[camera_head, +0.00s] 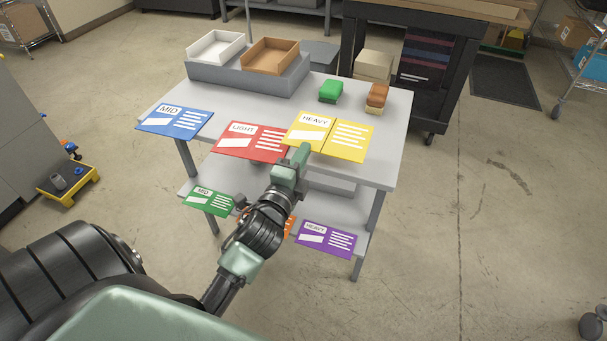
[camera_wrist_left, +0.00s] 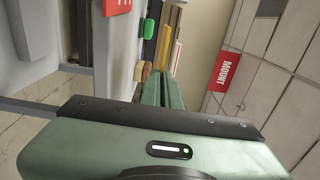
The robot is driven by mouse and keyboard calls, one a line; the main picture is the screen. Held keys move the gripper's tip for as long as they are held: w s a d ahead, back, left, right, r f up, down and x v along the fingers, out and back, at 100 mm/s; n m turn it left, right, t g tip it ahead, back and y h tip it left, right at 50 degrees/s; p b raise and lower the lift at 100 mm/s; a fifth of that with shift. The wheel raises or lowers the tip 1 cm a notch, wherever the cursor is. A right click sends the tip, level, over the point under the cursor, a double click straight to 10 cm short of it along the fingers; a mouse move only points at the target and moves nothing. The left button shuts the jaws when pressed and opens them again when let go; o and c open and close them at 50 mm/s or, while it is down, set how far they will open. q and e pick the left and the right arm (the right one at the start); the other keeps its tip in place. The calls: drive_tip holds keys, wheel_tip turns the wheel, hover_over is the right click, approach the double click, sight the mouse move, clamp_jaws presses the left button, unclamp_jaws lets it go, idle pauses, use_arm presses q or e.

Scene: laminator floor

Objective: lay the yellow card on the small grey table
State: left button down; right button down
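The yellow card (camera_head: 338,137), marked HEAVY, is at the fingertips of my left gripper (camera_head: 302,158), which comes in from the front and looks shut on its near edge. The card overlaps the right side of the red card and appears a little above the tabletop; the exact gap cannot be told. In the left wrist view the yellow card (camera_wrist_left: 176,58) shows nearly edge-on beyond the green fingers (camera_wrist_left: 163,90). A light grey table (camera_head: 388,150) with a lower shelf stands under it. My right gripper is not in view.
A blue card (camera_head: 175,121) and a red card (camera_head: 248,141) lie along the table's front edge. Green (camera_head: 330,90) and brown (camera_head: 377,97) blocks and a tray stand (camera_head: 245,82) are behind. The lower shelf holds green (camera_head: 209,201), orange and purple (camera_head: 326,239) cards.

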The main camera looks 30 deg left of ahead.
use_arm(q)
wheel_tip(320, 180, down, 6)
drive_tip(key=shift+r+b, duration=0.15)
drive_tip(key=shift+b, duration=0.45)
drive_tip(key=shift+f+b, duration=0.4)
drive_tip(key=shift+f, duration=0.15)
drive_tip(key=c, duration=1.7)
unclamp_jaws()
drive_tip(key=shift+a, duration=0.1)
